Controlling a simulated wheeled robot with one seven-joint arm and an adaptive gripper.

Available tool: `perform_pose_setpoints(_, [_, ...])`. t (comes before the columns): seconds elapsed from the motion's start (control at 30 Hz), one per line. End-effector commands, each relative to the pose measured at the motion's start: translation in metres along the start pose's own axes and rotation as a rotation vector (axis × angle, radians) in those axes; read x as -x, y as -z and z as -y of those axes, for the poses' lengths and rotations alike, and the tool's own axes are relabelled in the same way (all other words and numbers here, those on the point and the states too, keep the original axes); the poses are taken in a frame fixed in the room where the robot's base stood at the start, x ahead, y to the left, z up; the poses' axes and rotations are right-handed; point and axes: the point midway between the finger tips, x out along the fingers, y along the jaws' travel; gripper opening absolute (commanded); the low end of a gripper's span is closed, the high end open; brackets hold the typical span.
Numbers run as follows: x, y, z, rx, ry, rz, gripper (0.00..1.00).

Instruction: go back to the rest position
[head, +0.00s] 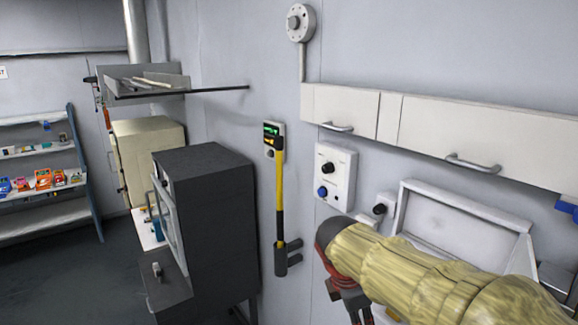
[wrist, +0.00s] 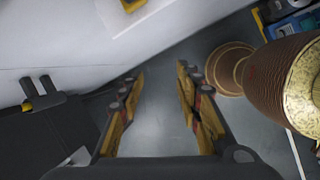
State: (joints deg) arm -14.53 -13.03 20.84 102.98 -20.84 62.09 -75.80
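My gripper (head: 345,300) is at the lower right of the head view, at the end of my arm in its yellowish sleeve. Part of it is cut off by the lower edge. In the wrist view my gripper (wrist: 160,76) has its two fingers spread apart. Nothing is between them, and grey floor (wrist: 160,120) shows through the gap. No held object is visible.
A black cabinet (head: 210,205) stands left of my gripper by the wall. A wall control box (head: 336,178) and a white raised panel (head: 462,222) are close to my arm. Wall cupboards (head: 450,130) hang above. Open floor (head: 60,270) lies at the left, before a shelf rack (head: 75,165).

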Motion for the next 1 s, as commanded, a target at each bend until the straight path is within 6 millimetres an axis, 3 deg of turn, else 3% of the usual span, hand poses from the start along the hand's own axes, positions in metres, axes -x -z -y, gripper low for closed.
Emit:
perform_pose_setpoints(0.17, [-0.009, 0.014, 0.024, -0.307, 0.018, -0.049, 0.34])
perform_pose_setpoints(0.27, [-0.018, 0.023, 0.049, -0.570, 0.029, -0.093, 0.34])
perform_pose_setpoints(0.6, [-0.073, 0.046, 0.164, -1.513, 0.078, -0.289, 0.34])
perform_pose_setpoints(0.8, [-0.108, 0.052, 0.214, -1.711, 0.046, -0.385, 0.34])
perform_pose_setpoints(1.0, [-0.118, 0.045, 0.229, -1.762, -0.026, -0.430, 0.34])
